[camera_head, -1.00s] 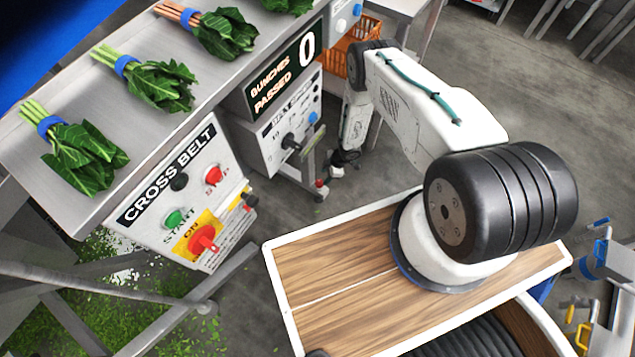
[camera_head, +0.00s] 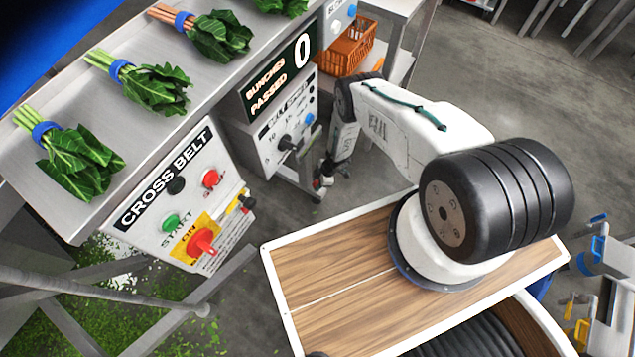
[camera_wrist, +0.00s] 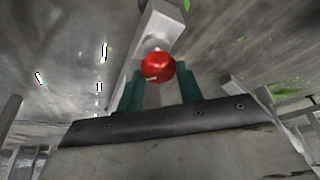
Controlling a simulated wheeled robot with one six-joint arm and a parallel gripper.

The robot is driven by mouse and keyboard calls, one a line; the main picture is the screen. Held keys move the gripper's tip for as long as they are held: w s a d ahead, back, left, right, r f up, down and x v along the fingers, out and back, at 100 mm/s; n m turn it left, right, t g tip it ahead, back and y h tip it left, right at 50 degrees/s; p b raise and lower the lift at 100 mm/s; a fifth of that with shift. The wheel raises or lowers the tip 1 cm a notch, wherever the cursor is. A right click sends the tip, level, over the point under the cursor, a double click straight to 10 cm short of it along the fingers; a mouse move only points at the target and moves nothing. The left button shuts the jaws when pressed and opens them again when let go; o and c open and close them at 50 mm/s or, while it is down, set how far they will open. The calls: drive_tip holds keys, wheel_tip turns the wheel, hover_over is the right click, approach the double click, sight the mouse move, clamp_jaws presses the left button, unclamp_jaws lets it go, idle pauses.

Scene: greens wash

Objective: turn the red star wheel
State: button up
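The red star wheel (camera_wrist: 157,68) shows in the wrist view as a small red knob on a pale metal part, in line with the gap between my fingertips. In the head view a small red spot (camera_head: 316,184) shows low by the belt speed stand, at the end of my arm. My gripper (camera_wrist: 158,80) has two teal fingers standing apart, one on each side of the wheel. I cannot tell whether they touch it. In the head view my gripper (camera_head: 325,178) is small and dark, and its fingers are not clear.
The cross belt panel (camera_head: 165,200) carries a red rotary switch (camera_head: 202,243), a red stop button (camera_head: 211,178) and a green start button (camera_head: 170,222). The belt speed box (camera_head: 280,135) is above the wheel. An orange basket (camera_head: 345,52) stands behind.

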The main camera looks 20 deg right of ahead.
drive_tip(key=shift+m, duration=0.4)
drive_tip(key=m, duration=0.1)
drive_tip(key=m+t, duration=0.1)
drive_tip(key=m, duration=0.1)
drive_tip(key=shift+s+a+t+h, duration=0.1)
drive_tip(key=shift+s+t+h, duration=0.05)
drive_tip(key=shift+t+h, duration=0.15)
drive_tip(key=shift+m+t+h, duration=0.4)
drive_tip(key=shift+m, duration=1.6)
drive_tip(key=o, duration=0.7)
